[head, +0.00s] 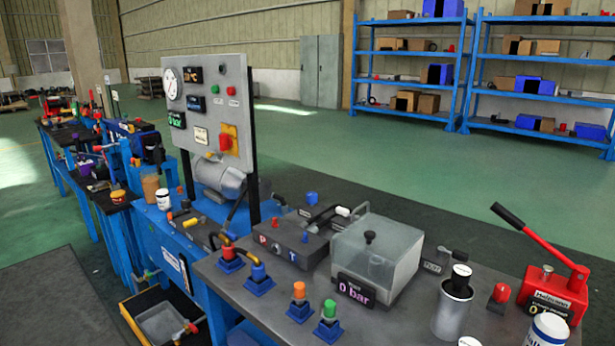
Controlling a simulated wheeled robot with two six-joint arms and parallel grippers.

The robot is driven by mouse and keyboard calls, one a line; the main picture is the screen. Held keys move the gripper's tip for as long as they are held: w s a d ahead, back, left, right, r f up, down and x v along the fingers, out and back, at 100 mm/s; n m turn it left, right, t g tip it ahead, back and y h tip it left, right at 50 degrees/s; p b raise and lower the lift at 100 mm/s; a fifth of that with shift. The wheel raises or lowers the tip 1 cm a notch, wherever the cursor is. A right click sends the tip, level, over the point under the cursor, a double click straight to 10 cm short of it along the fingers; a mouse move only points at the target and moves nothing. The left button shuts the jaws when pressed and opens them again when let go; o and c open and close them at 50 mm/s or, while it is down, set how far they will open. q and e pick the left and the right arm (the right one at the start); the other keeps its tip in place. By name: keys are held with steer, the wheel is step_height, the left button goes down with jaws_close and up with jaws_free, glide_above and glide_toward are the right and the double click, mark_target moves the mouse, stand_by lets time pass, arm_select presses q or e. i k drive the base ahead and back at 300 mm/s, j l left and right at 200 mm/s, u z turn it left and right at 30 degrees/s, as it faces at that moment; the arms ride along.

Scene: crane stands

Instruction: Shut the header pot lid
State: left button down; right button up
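A grey metal cylindrical pot (452,312) stands on the front right of the grey bench and looks like the header pot. A black piece with a pale round top (460,276) sits at its upper rim, apparently its lid. I cannot tell from this view whether it is hinged or how far it stands open. Neither of my grippers is in view.
The bench (392,328) also carries a clear-walled box (378,258) with a black knob, a "0 bar" display (356,289), a red hand pump (555,285) right of the pot, and a red-topped knob (500,293) between them. A white can (546,331) stands front right.

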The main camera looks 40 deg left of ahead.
mark_target(156, 152)
steer(key=u, duration=2.25)
